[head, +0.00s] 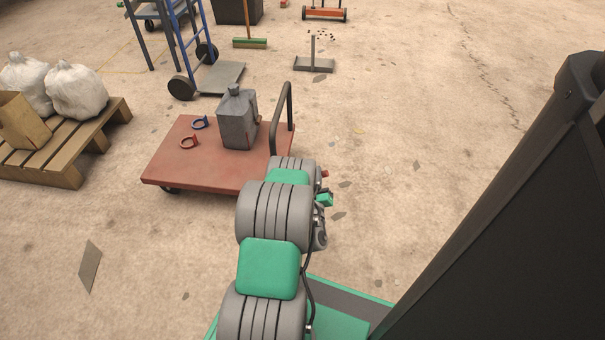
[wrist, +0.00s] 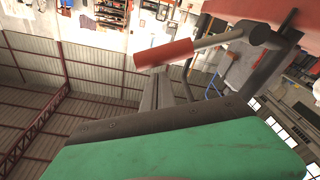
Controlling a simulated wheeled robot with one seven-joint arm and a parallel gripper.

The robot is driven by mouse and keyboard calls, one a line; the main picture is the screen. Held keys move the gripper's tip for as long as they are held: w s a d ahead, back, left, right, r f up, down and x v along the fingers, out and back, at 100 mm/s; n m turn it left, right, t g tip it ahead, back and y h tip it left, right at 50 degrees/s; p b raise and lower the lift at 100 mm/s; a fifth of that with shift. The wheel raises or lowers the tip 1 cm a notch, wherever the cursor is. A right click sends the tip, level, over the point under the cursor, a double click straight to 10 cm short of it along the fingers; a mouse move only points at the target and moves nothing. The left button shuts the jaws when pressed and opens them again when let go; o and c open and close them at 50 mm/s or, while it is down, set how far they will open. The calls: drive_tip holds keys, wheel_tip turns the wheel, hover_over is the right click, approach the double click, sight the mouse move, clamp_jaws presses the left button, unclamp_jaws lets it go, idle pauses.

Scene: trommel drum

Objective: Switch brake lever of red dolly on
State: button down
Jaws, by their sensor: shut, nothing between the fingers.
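The red dolly (head: 180,168) stands left of centre in the head view, its dark push handle (head: 288,100) at its right end. The brake lever (wrist: 165,54) shows in the wrist view as a red grip on a grey rod, joined to a dark round pivot at the upper right. Only a small red tip, likely this grip (head: 325,173), shows in the head view beside my arm. My gripper (wrist: 164,88) is shut and empty, its grey fingers pointing at the red grip close by. Whether they touch it I cannot tell. My arm hides the gripper in the head view.
A pallet (head: 62,168) with white sacks stands at left, a blue hand truck (head: 190,60) behind. The floor at right is mostly clear.

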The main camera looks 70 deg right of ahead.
drive_tip(key=s+a+r+p, duration=0.3)
drive_tip(key=a+r+p, duration=0.4)
drive_tip(key=a+r, duration=0.4)
drive_tip(key=shift+s+a+r+p, duration=0.25)
drive_tip(key=shift+s+a+p, duration=0.15)
drive_tip(key=shift+a, duration=0.8)
